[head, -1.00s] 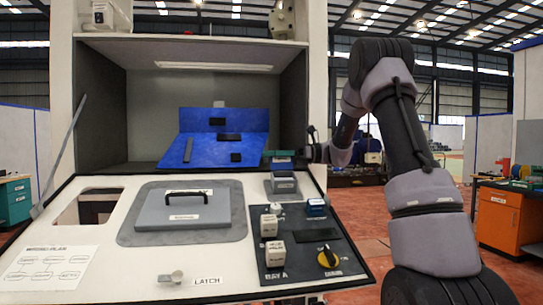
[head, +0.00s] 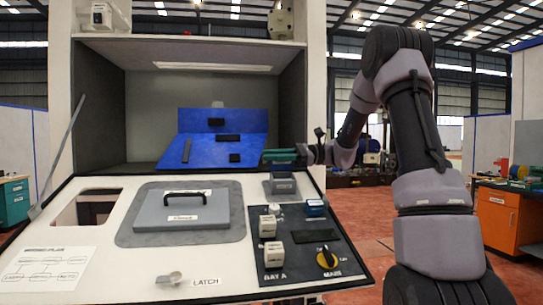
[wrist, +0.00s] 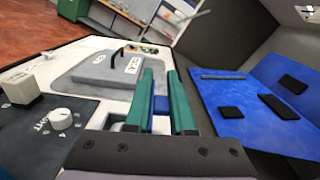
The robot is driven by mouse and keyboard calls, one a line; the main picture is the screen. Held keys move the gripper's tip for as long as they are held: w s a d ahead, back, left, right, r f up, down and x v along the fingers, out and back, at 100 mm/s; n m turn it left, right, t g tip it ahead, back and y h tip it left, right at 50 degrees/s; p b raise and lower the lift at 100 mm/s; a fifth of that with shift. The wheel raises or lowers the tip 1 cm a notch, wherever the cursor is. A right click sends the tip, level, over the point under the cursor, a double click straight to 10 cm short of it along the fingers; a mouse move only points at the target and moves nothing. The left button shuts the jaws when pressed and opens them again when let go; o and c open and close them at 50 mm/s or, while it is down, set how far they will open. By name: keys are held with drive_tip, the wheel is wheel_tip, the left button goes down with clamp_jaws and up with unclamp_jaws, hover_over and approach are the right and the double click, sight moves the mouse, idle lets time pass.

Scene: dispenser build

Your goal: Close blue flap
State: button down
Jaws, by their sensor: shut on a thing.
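My gripper (head: 270,156) is at the right end of the cabinet opening, above a small grey box (head: 282,184) on the console. Its green fingers (wrist: 163,100) point over the console in the wrist view. Another small blue cover (head: 315,208) sits on the dark control panel. A large blue panel (head: 200,150) with several dark pads stands inside the cabinet; it also shows in the wrist view (wrist: 230,95).
A grey lid with a black handle (head: 183,209) lies on the console. A rectangular opening (head: 90,208) is at the left. The cabinet wall (head: 293,115) is close to my gripper.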

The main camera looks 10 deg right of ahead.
sight(275, 181)
drive_tip(key=s+n, duration=0.1)
drive_tip(key=n, duration=0.1)
drive_tip(key=f+n, duration=0.1)
drive_tip(key=n, duration=0.1)
drive_tip(key=s+n, duration=0.1)
drive_tip(key=n, duration=0.1)
drive_tip(key=shift+s+f+n, duration=0.3)
drive_tip(key=n, duration=0.1)
drive_tip(key=f+n, duration=0.1)
drive_tip(key=n, duration=0.1)
drive_tip(key=shift+s+f, duration=0.15)
drive_tip(key=shift+s, duration=0.25)
drive_tip(key=shift+s+f+n, duration=0.1)
drive_tip(key=shift+f+n, duration=0.2)
drive_tip(key=shift+n, duration=0.45)
drive_tip(key=shift+s+f+n, duration=0.1)
drive_tip(key=shift+f+n, duration=0.15)
drive_tip(key=shift+n, duration=0.5)
drive_tip(key=c, duration=0.8)
unclamp_jaws()
drive_tip(key=shift+c, duration=0.2)
